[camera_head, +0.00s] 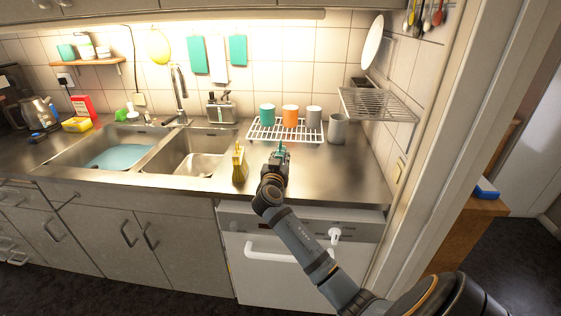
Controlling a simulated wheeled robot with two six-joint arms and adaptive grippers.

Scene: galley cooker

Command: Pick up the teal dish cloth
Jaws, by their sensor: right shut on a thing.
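My right gripper (280,153) reaches over the steel counter in front of the white wire rack, with its fingers shut. A small patch of teal, which looks like the teal dish cloth (281,147), shows at the fingertips. The gripper hides most of it, so its shape and whether it touches the counter cannot be told. Two teal cloths or boards (197,55) also hang on the tiled wall, on either side of a white one. My left gripper is not in view.
The wire rack (258,133) holds teal, orange and grey mugs (290,115); another grey mug (338,129) stands to its right. A yellow bottle-like item (239,164) stands close left of my gripper. The double sink (150,155) lies further left. The right counter is clear.

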